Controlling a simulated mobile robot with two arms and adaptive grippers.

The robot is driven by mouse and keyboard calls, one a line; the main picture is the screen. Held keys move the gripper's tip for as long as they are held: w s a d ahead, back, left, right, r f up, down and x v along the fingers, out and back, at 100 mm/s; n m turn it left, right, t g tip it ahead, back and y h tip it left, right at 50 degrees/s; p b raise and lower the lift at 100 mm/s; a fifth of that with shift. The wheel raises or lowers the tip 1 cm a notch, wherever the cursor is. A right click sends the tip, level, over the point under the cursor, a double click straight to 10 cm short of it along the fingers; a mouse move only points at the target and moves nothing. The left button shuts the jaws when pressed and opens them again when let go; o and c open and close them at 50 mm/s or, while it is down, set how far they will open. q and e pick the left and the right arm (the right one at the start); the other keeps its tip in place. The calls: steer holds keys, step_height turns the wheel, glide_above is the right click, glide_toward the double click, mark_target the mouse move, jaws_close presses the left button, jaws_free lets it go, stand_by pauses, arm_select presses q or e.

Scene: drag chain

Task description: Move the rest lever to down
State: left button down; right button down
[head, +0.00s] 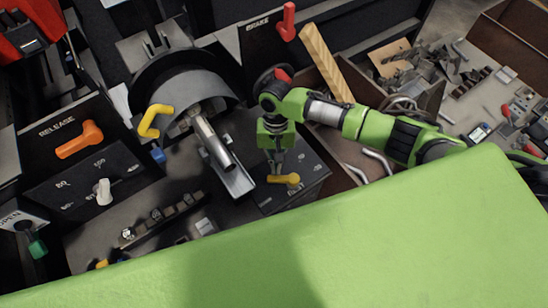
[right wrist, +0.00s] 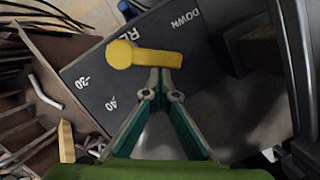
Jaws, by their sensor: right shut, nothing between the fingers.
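The rest lever is a short yellow handle (head: 284,179) with a round hub, on a dark panel (head: 303,192) right of centre in the head view. In the right wrist view the lever (right wrist: 146,56) lies crosswise, its hub to the left; the panel (right wrist: 110,85) shows "DOWN", part of a word starting "RE", and angle marks. My right gripper (head: 277,172) points down at the lever, shut with nothing between its fingers. In the right wrist view its fingertips (right wrist: 160,78) meet right beside the handle and partly pass out of sight there; contact cannot be told. My left gripper is out of view.
A yellow hook-shaped handle (head: 153,121) and a metal cylinder (head: 213,143) are left of the gripper. An orange release lever (head: 80,139) is farther left. A red brake lever (head: 287,22) is at the top. Wooden bins (head: 355,165) with metal parts lie right.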

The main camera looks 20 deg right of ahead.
mark_target(273, 180)
steer(key=s+n+p, duration=0.1)
steer(key=n, duration=0.1)
steer(key=a+n+p, duration=0.1)
steer(key=shift+s+a+r+n+h, duration=0.2)
steer(key=shift+s+n+h, duration=0.15)
steer(key=shift+n+h, duration=0.05)
steer(key=shift+s+a+f+n+h+p, duration=0.1)
steer(key=shift+s+a+n+h+p, duration=0.1)
steer(key=shift+s+n+p, duration=0.4)
steer(key=shift+s+a+f+n+h+p, duration=0.1)
steer(key=shift+s+n+h+p, duration=0.1)
steer(key=shift+n+p, duration=0.65)
steer(key=shift+n, duration=0.25)
steer(key=shift+r, duration=0.1)
